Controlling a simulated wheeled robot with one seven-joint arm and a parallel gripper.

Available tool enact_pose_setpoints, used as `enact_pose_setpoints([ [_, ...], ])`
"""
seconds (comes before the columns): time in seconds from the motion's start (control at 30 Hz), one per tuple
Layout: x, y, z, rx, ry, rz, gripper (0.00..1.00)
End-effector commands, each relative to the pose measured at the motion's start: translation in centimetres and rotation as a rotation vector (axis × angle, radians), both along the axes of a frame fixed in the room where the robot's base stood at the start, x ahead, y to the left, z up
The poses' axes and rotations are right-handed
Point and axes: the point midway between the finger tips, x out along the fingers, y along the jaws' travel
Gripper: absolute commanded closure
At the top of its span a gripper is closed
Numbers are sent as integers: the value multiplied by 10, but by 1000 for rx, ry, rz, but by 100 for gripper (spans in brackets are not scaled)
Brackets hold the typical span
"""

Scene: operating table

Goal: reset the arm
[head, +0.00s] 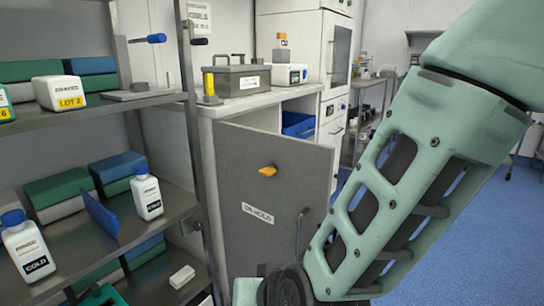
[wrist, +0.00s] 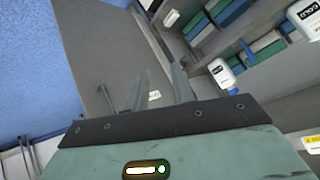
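My arm (head: 420,190) fills the right of the head view, bent down toward the bottom edge. My gripper is out of sight in that view. In the wrist view my gripper (wrist: 160,72) shows two thin grey fingers standing apart, with nothing held between them. Beyond the fingers is the grey cabinet door (wrist: 95,60), whose white label shows in the gap. In the head view the same door (head: 245,180) stands swung open, with an orange catch, a handle and an "ON HOLD" label.
A metal shelf rack (head: 80,240) with bottles and boxes stands at the left. A counter (head: 235,104) carries a grey toolbox (head: 236,80). A blue bin (head: 297,124) shows inside the open cabinet. Blue floor (head: 470,255) is open at the right.

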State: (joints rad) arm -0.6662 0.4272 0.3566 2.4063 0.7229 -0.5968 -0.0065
Motion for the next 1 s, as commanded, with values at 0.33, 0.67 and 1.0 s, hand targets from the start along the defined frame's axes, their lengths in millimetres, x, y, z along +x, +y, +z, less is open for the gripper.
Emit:
enact_pose_setpoints([
  [0.33,-82,-75,36,-251,307,380,75],
  [0.67,-134,-174,55,-561,503,499,75],
  [1.0,-136,-177,134,-573,516,505,75],
])
